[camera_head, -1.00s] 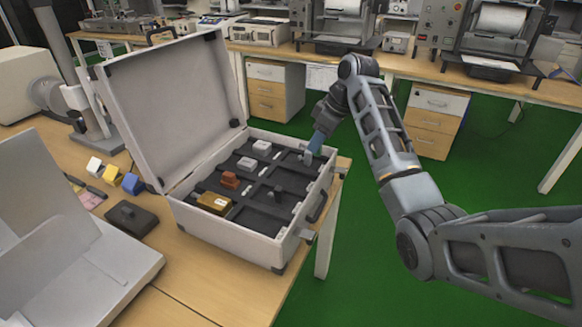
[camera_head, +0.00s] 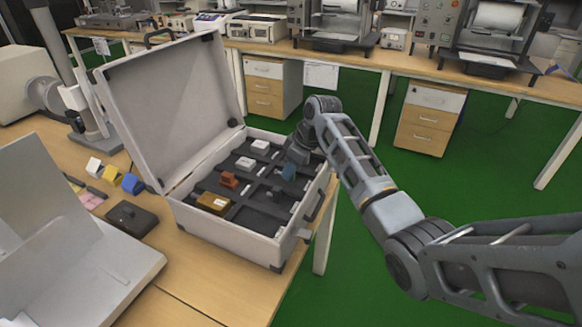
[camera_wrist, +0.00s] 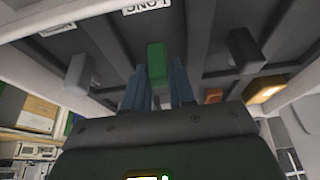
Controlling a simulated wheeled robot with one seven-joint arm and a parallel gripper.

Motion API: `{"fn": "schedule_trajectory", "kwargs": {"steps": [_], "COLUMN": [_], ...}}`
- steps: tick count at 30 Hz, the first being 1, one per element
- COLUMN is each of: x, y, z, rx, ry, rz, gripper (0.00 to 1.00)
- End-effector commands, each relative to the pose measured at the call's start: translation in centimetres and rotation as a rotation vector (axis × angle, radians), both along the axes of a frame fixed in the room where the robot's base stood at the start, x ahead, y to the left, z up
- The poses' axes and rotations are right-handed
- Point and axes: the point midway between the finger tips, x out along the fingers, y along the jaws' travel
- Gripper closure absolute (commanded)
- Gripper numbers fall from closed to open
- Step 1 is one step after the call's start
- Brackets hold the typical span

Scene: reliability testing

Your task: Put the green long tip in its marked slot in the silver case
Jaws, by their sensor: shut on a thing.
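The silver case (camera_head: 230,230) stands open on the wooden table, its lid tilted back to the left. Its dark insert has several compartments. In the head view my gripper (camera_head: 288,171) is low over the right part of the case, pointing down. In the wrist view my gripper (camera_wrist: 158,88) is shut on the green long tip (camera_wrist: 156,62), which shows between the two blue fingers. A label reading LONG (camera_wrist: 148,6), upside down, is at the top edge. The green tip is hidden in the head view. I cannot tell whether it touches the insert.
The case holds two whitish blocks (camera_head: 260,147), (camera_head: 245,163), a red-brown block (camera_head: 229,180), a brown-gold block (camera_head: 214,202) and a dark piece (camera_head: 276,193). Small white, yellow and blue blocks (camera_head: 132,184) and a dark box (camera_head: 132,218) lie left of the case.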

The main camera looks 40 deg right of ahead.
Motion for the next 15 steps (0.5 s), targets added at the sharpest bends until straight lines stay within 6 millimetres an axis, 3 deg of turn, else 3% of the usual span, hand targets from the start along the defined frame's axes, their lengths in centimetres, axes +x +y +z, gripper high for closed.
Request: {"fn": "schedule_trajectory", "kwargs": {"steps": [5,6,13,15], "x": [0.02,0.03,0.01,0.02], "y": [0.02,0.01,0.01,0.02], "z": [-0.23,-0.23,-0.19,-0.19], "rx": [0.000,0.000,0.000,0.000], "ry": [0.000,0.000,0.000,0.000], "rz": [0.000,0.000,0.000,0.000], "gripper": [1.00,0.73,0.51,0.49]}}
